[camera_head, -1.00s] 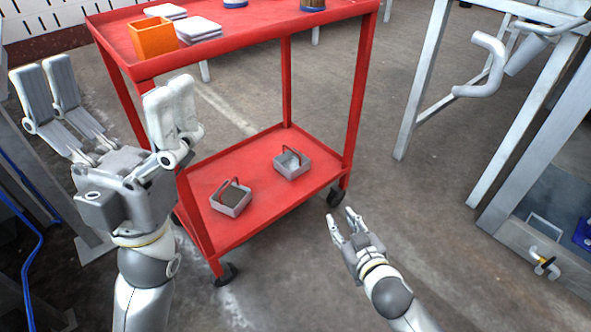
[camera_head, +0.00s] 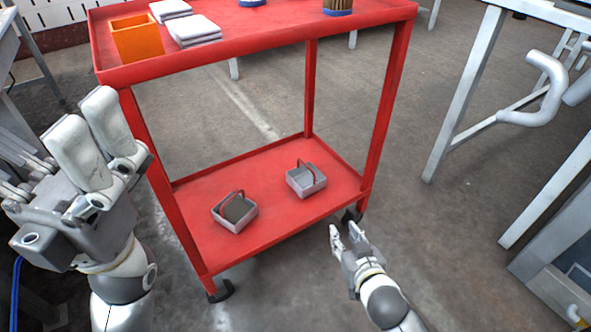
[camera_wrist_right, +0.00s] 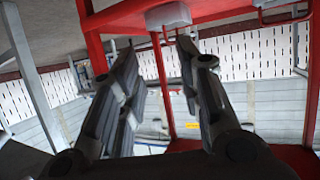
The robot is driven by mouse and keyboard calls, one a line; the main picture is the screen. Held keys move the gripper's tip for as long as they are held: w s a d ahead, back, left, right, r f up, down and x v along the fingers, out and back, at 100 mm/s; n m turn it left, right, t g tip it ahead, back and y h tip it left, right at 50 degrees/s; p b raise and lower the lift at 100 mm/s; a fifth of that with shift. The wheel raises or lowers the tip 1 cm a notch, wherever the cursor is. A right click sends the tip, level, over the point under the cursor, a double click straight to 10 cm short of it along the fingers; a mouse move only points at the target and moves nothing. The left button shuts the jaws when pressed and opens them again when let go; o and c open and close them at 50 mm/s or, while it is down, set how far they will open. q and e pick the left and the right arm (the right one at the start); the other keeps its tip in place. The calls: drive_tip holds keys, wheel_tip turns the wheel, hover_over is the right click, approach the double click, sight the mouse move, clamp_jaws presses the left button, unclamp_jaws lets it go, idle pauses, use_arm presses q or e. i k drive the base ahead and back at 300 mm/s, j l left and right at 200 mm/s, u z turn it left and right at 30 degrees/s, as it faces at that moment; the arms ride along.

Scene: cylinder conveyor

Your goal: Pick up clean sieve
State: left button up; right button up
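Two small grey box-shaped sieves with reddish-brown handles stand on the red cart's lower shelf (camera_head: 262,228). The right sieve (camera_head: 306,181) looks light and empty inside. The left sieve (camera_head: 234,212) has a dark inside. In the right wrist view, which looks upside down, a pale box (camera_wrist_right: 168,15) that seems to be the right sieve is at the top, beyond the fingers. My right gripper (camera_head: 345,229) is open and empty, in front of the shelf's right end, apart from both sieves. My left gripper (camera_head: 45,150) is open and empty at the left.
The cart's upper shelf (camera_head: 270,42) overhangs the sieves and carries an orange bin (camera_head: 137,38) and white stacks (camera_head: 194,30). Red posts (camera_head: 387,110) bound the opening. A grey metal frame with a pipe (camera_head: 540,95) stands at right. Floor right of the cart is clear.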

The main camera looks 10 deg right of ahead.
sight(305, 180)
drive_tip(key=i+l+u, duration=0.25)
drive_tip(key=l, duration=0.15)
drive_tip(key=l+u, duration=0.25)
drive_tip(key=i+l+u, duration=0.2)
drive_tip(key=l, duration=0.35)
drive_tip(key=k, duration=0.1)
